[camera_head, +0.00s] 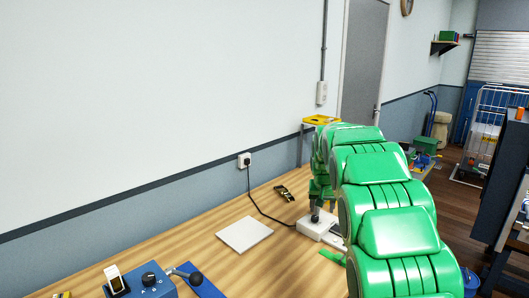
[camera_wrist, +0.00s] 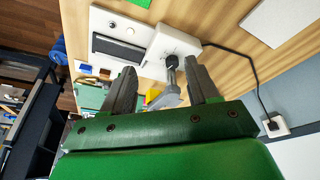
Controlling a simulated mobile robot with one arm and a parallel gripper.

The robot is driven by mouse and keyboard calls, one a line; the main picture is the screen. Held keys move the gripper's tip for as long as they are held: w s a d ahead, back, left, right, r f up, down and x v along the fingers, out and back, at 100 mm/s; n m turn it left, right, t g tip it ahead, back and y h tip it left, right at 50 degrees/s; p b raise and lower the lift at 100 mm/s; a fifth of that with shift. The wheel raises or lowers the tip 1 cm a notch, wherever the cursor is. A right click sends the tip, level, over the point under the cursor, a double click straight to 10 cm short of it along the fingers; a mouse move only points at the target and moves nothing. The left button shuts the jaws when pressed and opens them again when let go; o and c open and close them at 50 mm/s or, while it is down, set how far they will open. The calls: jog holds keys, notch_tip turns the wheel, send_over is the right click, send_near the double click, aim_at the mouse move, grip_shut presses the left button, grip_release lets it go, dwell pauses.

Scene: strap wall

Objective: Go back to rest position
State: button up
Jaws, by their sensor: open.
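My arm reaches over the wooden bench in the head view, and its green links hide most of my gripper there. In the wrist view my gripper (camera_wrist: 163,75) shows two dark grey fingers spread apart. A grey lever with a dark stem (camera_wrist: 171,68) shows between them, apart from both fingers in the picture. The lever rises from a white box (camera_wrist: 170,42), which also shows in the head view (camera_head: 311,229) beside the arm. Nothing is held between the fingers.
A white square plate (camera_head: 244,235), a black and yellow strap (camera_head: 284,192) and a blue control box (camera_head: 146,281) lie on the bench (camera_head: 215,270). A black cable runs from the white box to a wall socket (camera_head: 244,160). The front middle of the bench is bare.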

jog(key=s+a+r+g, duration=0.1)
jog(key=s+a, duration=0.1)
jog(key=s, duration=1.7)
jog(key=s+a+r+n+g, duration=0.1)
jog(key=s+a+g, duration=0.1)
jog(key=s, duration=1.8)
jog(key=s+a+r+n+g+y, duration=0.1)
jog(key=s+a+r+g, duration=0.1)
jog(key=s, duration=1.7)
jog(key=shift+s, duration=0.3)
jog(key=shift+c, duration=0.3)
